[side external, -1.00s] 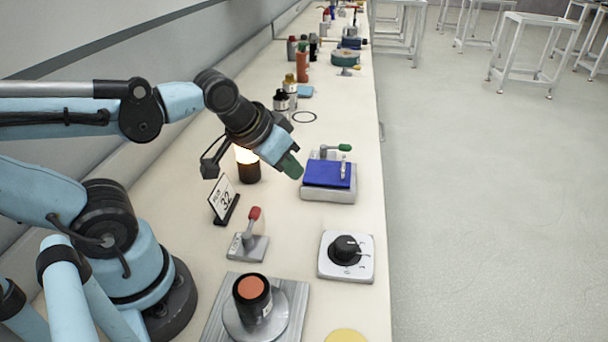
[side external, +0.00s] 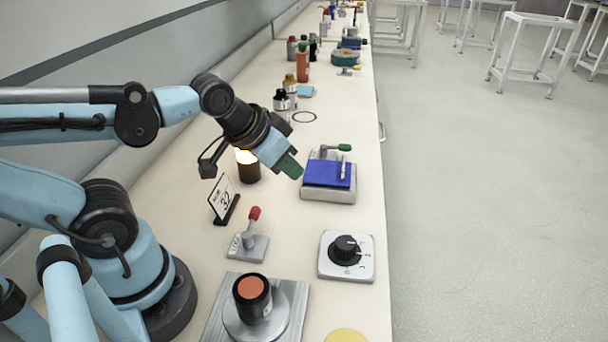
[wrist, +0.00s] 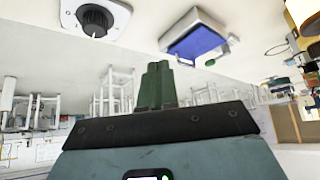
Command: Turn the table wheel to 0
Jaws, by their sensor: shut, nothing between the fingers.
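A white square plate with a black round knob (side external: 346,249) and small marks around it lies on the bench, near the right edge. The knob also shows upside down at the top of the wrist view (wrist: 95,19). A round silver disc (side external: 236,326) sits on a grey metal plate at the front, with a dark jar with an orange top (side external: 252,297) on it. I cannot tell which of these is the table wheel. My gripper (side external: 294,172), with green fingers, is shut and empty above the bench, up and left of the knob and apart from it.
A device with a blue pad (side external: 326,173) and green-handled lever stands right of my gripper. A red-knobbed lever (side external: 251,235) and a sign reading 32 (side external: 222,200) are nearer. A lit dark jar (side external: 247,173) stands behind my gripper. Bottles line the far bench.

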